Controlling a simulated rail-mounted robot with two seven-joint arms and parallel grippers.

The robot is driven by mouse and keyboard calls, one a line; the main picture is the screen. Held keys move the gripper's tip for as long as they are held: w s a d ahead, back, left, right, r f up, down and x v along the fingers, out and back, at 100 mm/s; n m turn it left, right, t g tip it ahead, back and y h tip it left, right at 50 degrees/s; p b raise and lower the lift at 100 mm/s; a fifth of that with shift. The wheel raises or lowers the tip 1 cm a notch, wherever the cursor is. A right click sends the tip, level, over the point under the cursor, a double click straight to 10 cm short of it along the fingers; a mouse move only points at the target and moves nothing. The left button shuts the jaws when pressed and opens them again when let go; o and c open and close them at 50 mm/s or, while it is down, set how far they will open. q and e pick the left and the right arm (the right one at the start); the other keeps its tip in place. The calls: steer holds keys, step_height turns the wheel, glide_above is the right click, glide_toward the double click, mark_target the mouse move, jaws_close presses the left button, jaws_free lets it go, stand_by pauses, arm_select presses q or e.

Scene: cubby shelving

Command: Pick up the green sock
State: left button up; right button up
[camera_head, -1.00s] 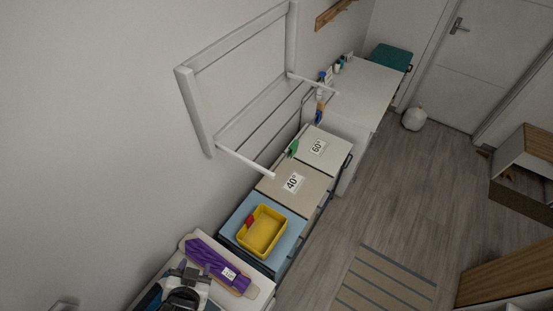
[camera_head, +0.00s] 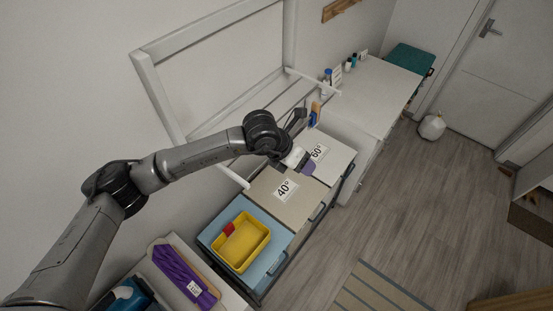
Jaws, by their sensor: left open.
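My left arm reaches in from the left, and its gripper (camera_head: 304,165) is over the lids marked 40° (camera_head: 268,207) and 60° (camera_head: 338,163). The left gripper is open, though its fingers are small and hard to make out. The green sock does not show now; a small green item lay at the wall side of the 60° lid earlier, and my left wrist now covers that area. I cannot tell whether the gripper touches it. My right gripper is not in view.
A yellow tray (camera_head: 265,255) with a red item (camera_head: 229,229) sits on a blue lid (camera_head: 212,232). A purple cloth (camera_head: 178,270) lies at the front. A white drying rack (camera_head: 163,103) hangs above the lids. Bottles (camera_head: 348,66) stand on the far counter (camera_head: 372,92).

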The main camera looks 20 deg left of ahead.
arm_select(q)
steer(key=w+a+r+n+t+y, duration=0.1)
steer(key=w+a+y, duration=0.4)
steer(key=a, duration=0.5)
steer(key=shift+y, duration=0.3)
steer(key=p+x, duration=0.1)
steer(key=x, duration=0.5)
steer(key=shift+s+d+f, duration=0.1)
steer(key=shift+f, duration=0.05)
steer(key=shift+x, duration=0.75)
steer(key=p+x, duration=0.2)
steer(key=x, duration=0.1)
steer(key=shift+s+f, duration=0.1)
steer(key=shift+f, duration=0.2)
steer(key=shift+x, duration=0.9)
steer(key=c, duration=0.3)
jaws_close()
